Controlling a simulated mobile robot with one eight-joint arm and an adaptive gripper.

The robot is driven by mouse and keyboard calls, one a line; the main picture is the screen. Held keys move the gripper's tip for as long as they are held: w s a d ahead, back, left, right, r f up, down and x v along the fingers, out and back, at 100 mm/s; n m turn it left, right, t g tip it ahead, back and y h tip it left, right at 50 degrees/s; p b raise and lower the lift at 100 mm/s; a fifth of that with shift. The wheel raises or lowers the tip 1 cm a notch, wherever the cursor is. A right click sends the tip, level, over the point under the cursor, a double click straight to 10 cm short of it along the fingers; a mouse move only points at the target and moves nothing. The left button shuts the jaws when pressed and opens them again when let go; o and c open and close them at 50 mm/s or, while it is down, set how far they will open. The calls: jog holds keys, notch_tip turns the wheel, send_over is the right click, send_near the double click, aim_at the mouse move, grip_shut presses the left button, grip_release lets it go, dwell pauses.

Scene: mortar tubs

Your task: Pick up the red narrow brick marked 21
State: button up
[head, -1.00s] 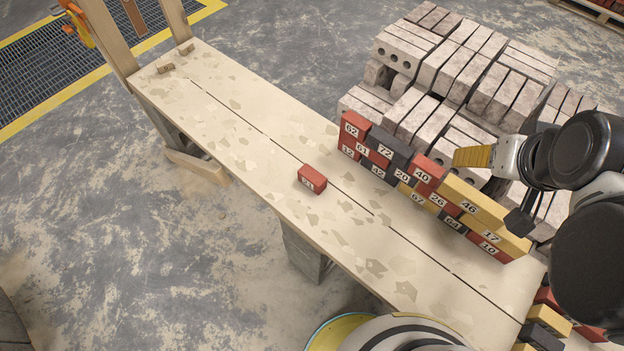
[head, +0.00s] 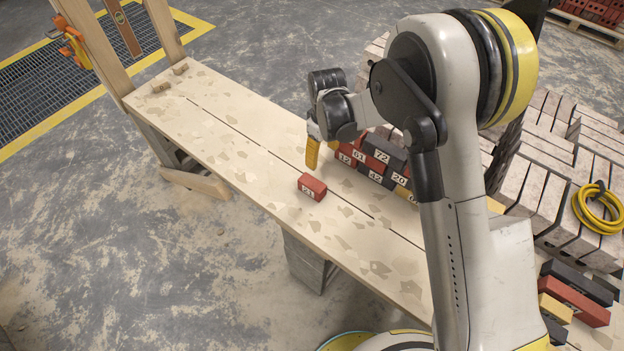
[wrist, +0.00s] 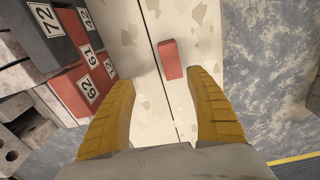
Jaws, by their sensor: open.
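A red narrow brick (head: 312,187) lies alone on the wooden plank, its end label small but seeming to read 21. In the wrist view the same brick (wrist: 171,59) shows its plain red top, just beyond and between my fingertips, beside the plank's long gap. My gripper (head: 312,152) hangs above the plank, a little behind the brick in the head view. Its yellow fingers, also seen in the wrist view (wrist: 163,80), are spread wide with nothing between them.
A stacked row of numbered red, black and yellow bricks (head: 375,158) stands along the plank's (head: 225,130) far edge, near my gripper and partly hidden by my arm. Grey blocks (head: 545,190) are piled behind. The plank's left part is mostly clear.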

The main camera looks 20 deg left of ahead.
jog(key=n, duration=0.1)
send_near(312, 183)
jog(key=shift+d, duration=0.1)
notch_tip(312, 183, down, 5)
jog(key=shift+w+b, duration=0.1)
jog(key=shift+b, duration=0.75)
jog(key=f+b, duration=0.1)
jog(key=f, duration=0.1)
jog(key=f+b, duration=0.1)
jog(key=f, duration=0.2)
jog(key=shift+w+a+f, duration=0.15)
jog(key=shift+a+f, duration=0.1)
jog(key=shift+r, duration=0.1)
grip_shut()
